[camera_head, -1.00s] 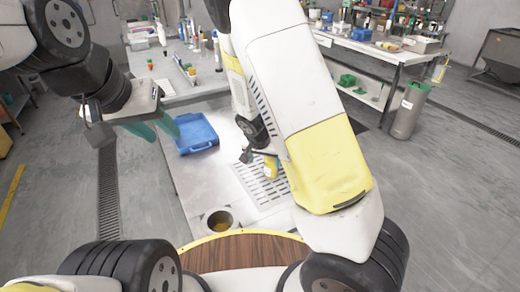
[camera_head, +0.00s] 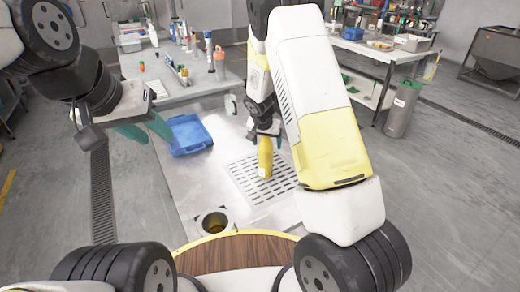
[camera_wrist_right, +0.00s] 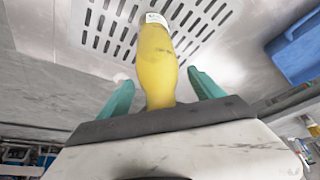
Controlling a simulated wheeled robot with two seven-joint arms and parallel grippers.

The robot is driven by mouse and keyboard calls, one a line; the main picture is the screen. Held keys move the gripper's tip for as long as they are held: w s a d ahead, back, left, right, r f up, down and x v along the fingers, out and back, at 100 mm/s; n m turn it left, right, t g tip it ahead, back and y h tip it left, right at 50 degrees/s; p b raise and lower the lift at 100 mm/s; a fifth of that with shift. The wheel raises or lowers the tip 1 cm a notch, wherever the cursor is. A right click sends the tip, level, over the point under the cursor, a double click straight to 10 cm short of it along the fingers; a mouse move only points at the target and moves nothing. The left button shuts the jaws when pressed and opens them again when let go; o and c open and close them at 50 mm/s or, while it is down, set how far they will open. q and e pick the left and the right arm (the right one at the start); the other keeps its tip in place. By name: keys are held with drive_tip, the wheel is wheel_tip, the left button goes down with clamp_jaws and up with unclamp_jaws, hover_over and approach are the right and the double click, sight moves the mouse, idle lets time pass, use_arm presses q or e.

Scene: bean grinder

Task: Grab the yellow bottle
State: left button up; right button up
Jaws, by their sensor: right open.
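The yellow bottle (camera_head: 265,157) stands on the slotted grate of the metal worktable, at the middle of the head view. My right gripper (camera_head: 266,130) is at the bottle's upper part. In the right wrist view the bottle (camera_wrist_right: 156,65) lies between the two teal fingers of my right gripper (camera_wrist_right: 162,88). The fingers are spread, with a gap visible on each side of the bottle. My left gripper (camera_head: 146,130) hangs at the left, with its teal fingers apart and nothing seen between them, far from the bottle.
The slotted grate (camera_head: 243,177) is set in the worktable. A blue tray (camera_head: 190,135) lies left of the bottle, and a round container (camera_head: 213,222) is nearer me. Bottles and tools crowd the table's far end. A grey bin (camera_head: 402,110) stands on the floor at right.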

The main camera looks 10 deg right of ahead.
drive_tip(key=shift+w+f, duration=0.1)
drive_tip(key=shift+f, duration=0.05)
clamp_jaws()
idle(0.6)
